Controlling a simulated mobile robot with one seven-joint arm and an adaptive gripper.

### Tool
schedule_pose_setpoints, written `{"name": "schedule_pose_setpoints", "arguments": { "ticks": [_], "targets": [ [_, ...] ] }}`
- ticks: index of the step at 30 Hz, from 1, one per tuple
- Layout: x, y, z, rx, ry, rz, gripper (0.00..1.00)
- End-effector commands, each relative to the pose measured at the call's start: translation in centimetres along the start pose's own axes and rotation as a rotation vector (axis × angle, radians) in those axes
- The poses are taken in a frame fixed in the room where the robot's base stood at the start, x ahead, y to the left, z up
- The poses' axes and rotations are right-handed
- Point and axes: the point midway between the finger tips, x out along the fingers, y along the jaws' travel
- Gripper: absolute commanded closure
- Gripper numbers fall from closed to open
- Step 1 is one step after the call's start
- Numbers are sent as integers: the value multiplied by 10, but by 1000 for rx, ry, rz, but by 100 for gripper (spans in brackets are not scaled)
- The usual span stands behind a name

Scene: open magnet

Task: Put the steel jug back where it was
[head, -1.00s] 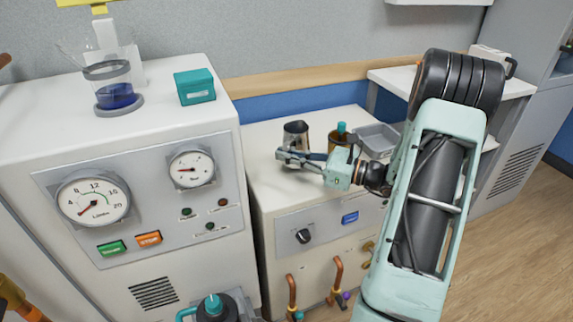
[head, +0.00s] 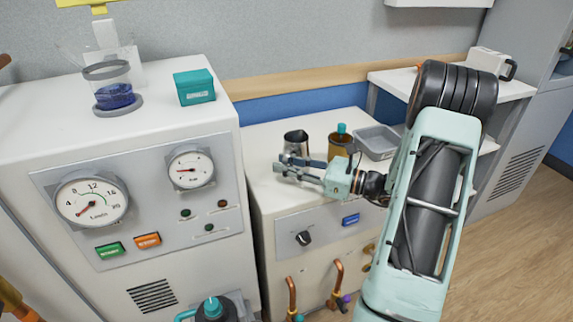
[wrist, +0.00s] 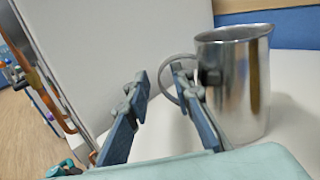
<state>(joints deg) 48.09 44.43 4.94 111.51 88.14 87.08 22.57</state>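The steel jug (head: 296,144) stands upright on the white top of the lower cabinet (head: 262,150), near the tall cabinet's side. In the wrist view the steel jug (wrist: 233,85) is at the right, with its loop handle toward my gripper. My gripper (head: 283,164) is open in front of the jug, with nothing between its fingers. In the wrist view my gripper (wrist: 158,78) has its fingers apart; the right finger overlaps the jug's handle. I cannot tell whether it touches the handle.
A brown bottle with a teal cap (head: 340,141) and a grey tray (head: 377,141) stand right of the jug. The tall cabinet (head: 140,270) with gauges rises at the left. It bears a beaker of blue liquid (head: 115,96) and a teal box (head: 194,87).

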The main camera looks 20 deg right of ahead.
Motion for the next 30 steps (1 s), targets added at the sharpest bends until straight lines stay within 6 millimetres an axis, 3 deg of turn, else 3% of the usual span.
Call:
{"name": "schedule_pose_setpoints", "arguments": {
  "ticks": [5,19,24,30],
  "targets": [
    [-14,-2,4,0,1,-5,78],
    [-105,-1,4,0,0,-3,78],
    [-118,0,4,1,-1,-1,78],
    [-120,0,3,1,-1,0,78]
  ]
}}
